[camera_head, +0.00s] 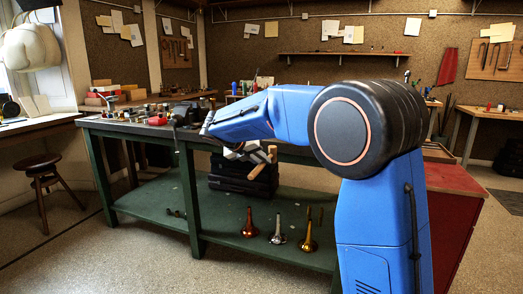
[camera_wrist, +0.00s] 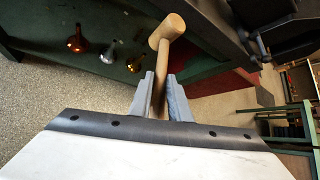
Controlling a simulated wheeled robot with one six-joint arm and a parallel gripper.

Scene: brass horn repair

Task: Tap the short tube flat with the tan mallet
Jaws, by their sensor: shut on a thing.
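My gripper (camera_wrist: 161,84) is shut on the handle of the tan mallet (camera_wrist: 167,28). In the wrist view the mallet's head points away from my fingers, toward the top of the frame. In the head view the mallet (camera_head: 257,171) shows small at the end of my arm, in front of the bench and below its top, partly hidden by my gripper (camera_head: 245,152). It is held in the air, apart from the bench. I cannot make out the short tube among the small things on the bench top; my arm hides part of that top.
The green workbench (camera_head: 189,190) has a vise (camera_head: 187,114) and several small items on top. Its lower shelf bears three horn bells: copper (camera_head: 249,226), silver (camera_head: 277,228) and gold (camera_head: 308,236). A stool (camera_head: 40,168) stands left. A red cabinet (camera_head: 455,190) stands right. The front floor is clear.

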